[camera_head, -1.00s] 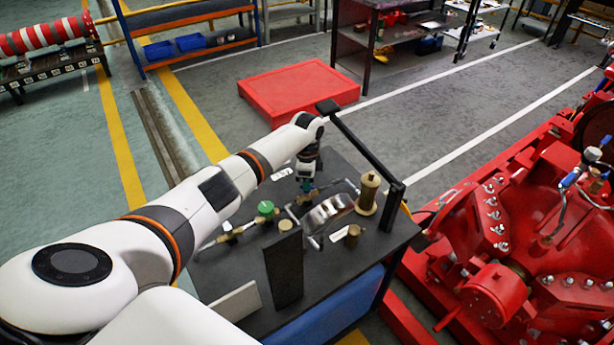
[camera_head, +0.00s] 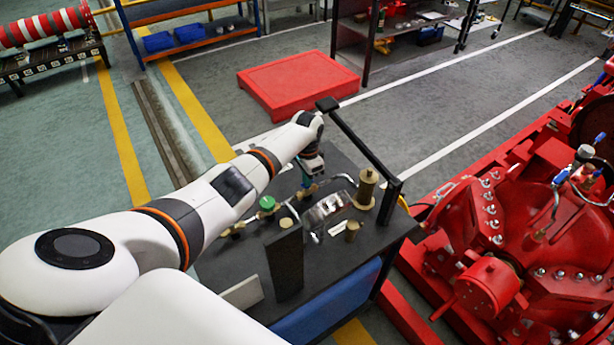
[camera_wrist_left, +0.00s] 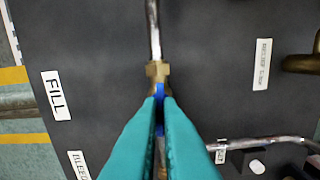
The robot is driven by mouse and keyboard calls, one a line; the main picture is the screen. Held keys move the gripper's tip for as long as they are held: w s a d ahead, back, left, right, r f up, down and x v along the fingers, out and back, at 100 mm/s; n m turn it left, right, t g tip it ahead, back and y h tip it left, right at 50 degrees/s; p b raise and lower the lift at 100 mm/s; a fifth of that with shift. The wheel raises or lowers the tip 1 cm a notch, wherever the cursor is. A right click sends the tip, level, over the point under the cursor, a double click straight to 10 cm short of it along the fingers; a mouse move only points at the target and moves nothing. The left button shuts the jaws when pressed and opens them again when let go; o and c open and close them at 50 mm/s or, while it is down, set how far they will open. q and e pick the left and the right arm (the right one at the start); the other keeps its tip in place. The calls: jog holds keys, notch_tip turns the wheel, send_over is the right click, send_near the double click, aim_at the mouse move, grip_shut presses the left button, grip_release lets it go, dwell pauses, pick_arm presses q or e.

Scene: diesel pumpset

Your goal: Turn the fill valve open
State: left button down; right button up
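The fill valve shows in the left wrist view as a brass fitting (camera_wrist_left: 157,72) with a blue handle (camera_wrist_left: 159,92) on a silver pipe. A white FILL label (camera_wrist_left: 56,95) lies to its left. My left gripper (camera_wrist_left: 161,100) has its teal fingers close together, with the blue handle between their tips. The fingers hide most of the handle and the pipe below it. In the head view, my left gripper (camera_head: 308,183) points down at the pipework on the dark bench (camera_head: 222,272). The valve is mostly hidden there. My right gripper is not in view.
A green-topped fitting (camera_head: 267,203), a silver gauge-like part (camera_head: 328,208) and a brass cylinder (camera_head: 367,188) stand near my left gripper. A black upright plate (camera_head: 285,262) stands at the bench's front. Red machinery (camera_head: 490,285) is to the right.

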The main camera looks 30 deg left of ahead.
pick_arm(q)
jog(key=shift+w+r, duration=0.1)
dwell(0.3)
jog(key=c, duration=1.6)
grip_release()
jog(key=shift+r, duration=0.1)
jog(key=shift+r, duration=0.4)
notch_tip(320, 180, up, 11)
jog(key=b, duration=0.1)
